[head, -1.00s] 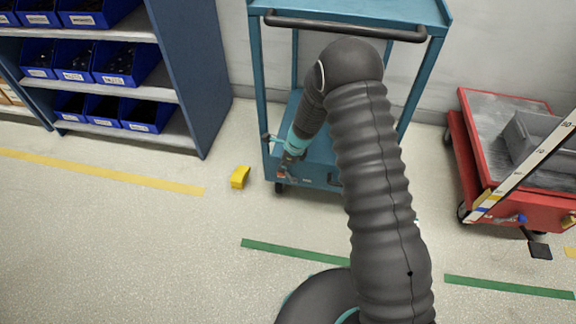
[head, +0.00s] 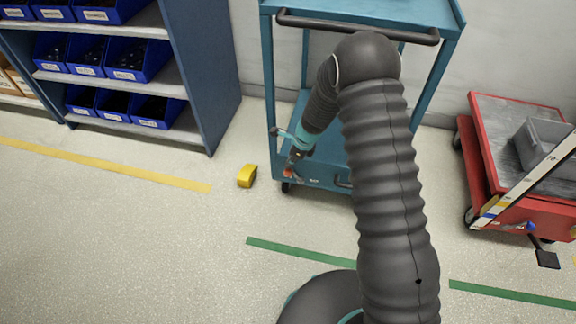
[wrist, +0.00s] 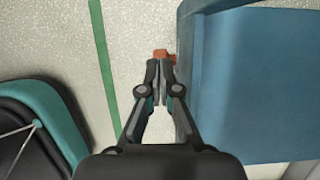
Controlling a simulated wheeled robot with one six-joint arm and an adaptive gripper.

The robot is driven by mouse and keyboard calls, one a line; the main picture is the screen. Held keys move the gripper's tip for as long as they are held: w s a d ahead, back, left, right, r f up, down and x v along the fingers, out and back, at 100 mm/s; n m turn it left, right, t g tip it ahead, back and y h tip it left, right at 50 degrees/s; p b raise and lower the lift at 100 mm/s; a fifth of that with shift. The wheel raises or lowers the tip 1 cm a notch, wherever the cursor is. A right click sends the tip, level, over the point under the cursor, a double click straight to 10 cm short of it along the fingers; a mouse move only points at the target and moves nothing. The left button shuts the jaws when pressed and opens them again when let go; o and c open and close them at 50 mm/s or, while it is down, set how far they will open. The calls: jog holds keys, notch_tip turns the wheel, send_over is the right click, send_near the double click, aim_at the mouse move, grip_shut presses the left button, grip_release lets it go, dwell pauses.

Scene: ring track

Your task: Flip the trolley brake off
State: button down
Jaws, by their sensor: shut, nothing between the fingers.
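The teal trolley (head: 325,183) stands against the wall, behind my arm in the head view. Its blue-teal shelf (wrist: 260,85) fills the right of the wrist view. A small orange-red brake pedal (wrist: 162,54) sticks out at the trolley's lower edge, just beyond my fingertips. My gripper (wrist: 160,66) is shut and empty, pointing down beside the trolley's side. In the head view my gripper (head: 292,165) is low at the trolley's front left corner, close to the caster (head: 287,187). I cannot tell whether the fingertips touch the pedal.
A yellow block (head: 247,176) lies on the floor left of the trolley. A blue shelf rack with bins (head: 135,110) stands at the left. A red cart (head: 525,205) stands at the right. A green floor line (head: 300,253) runs in front; open floor lies at the left.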

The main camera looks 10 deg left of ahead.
jog(key=v, duration=0.9)
jog(key=shift+d+r, duration=0.25)
jog(key=s+d+f+n+g, duration=0.1)
jog(key=s+d+n, duration=0.1)
jog(key=s+n, duration=0.4)
jog(key=s+d+r+n+t+h, duration=0.1)
jog(key=s+d+r+n+t, duration=0.1)
jog(key=s+d+r+n, duration=0.2)
jog(key=s+d+r+n+t+h, duration=0.1)
jog(key=s+d+r+n, duration=0.4)
jog(key=s+r, duration=0.7)
jog(key=s+d+r+n+t+h, duration=0.1)
jog(key=s+d+r+n+t, duration=0.2)
jog(key=s+d+r, duration=0.5)
notch_tip(320, 180, up, 7)
jog(key=shift+s+d+r+n+h, duration=0.2)
jog(key=shift+s+d+n+h, duration=0.15)
jog(key=shift+s+n, duration=0.3)
